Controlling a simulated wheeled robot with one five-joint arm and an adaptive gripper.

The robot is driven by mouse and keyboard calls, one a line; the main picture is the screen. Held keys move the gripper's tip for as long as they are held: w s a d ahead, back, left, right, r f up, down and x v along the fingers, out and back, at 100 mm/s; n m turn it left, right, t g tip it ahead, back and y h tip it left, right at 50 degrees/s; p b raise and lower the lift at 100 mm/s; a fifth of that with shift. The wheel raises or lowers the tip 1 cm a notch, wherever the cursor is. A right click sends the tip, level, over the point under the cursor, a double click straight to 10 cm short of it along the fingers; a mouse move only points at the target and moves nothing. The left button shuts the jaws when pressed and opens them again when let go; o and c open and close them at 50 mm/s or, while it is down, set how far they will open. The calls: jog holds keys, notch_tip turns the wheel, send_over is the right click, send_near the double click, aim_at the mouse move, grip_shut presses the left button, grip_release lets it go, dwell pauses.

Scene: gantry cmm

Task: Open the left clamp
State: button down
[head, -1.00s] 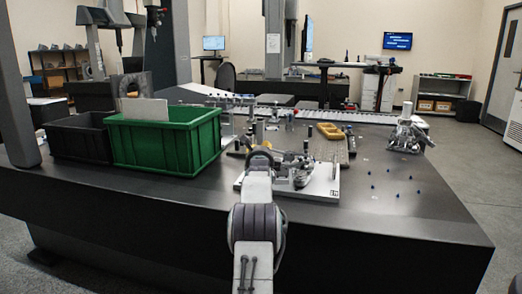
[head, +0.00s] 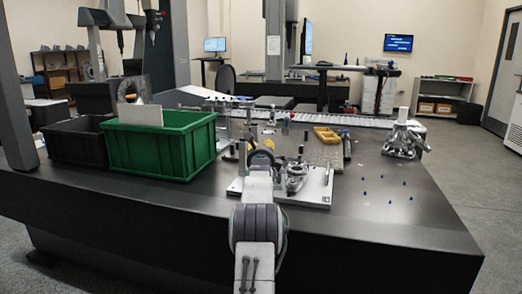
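A white fixture plate (head: 317,191) lies near the front edge of the dark table. A round grey metal part (head: 296,176) sits on it, right of my arm. An upright clamp piece with a dark tip (head: 301,153) stands behind that part. Another upright piece (head: 242,158) shows just left of my arm and may belong to the left clamp. My arm covers the plate's left portion, so I cannot tell that clamp's state. My gripper (head: 263,151) is over the back left of the plate, mostly hidden behind my wrist. Its fingers and any contact are not clear.
A green bin (head: 160,152) with a pale panel and a black bin (head: 75,141) stand at left. A grey metal assembly (head: 404,138) stands at right. Several small blue pegs (head: 390,202) dot the table's right side.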

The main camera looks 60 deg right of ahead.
jog(key=shift+s+d, duration=0.25)
jog(key=shift+s, duration=0.3)
jog(key=c, duration=1)
grip_release()
jog(key=shift+a, duration=0.1)
jog(key=shift+s+a, duration=0.1)
jog(key=shift+a, duration=0.05)
jog(key=shift+w+a+v, duration=0.1)
jog(key=shift+w+v, duration=0.1)
jog(key=shift+v, duration=1.75)
jog(key=shift+w+a+v, duration=0.1)
jog(key=shift+w+v, duration=0.05)
jog(key=shift+v, duration=1.8)
jog(key=shift+w+a+v, duration=0.1)
jog(key=shift+w+v, duration=0.1)
jog(key=shift+v, duration=1.8)
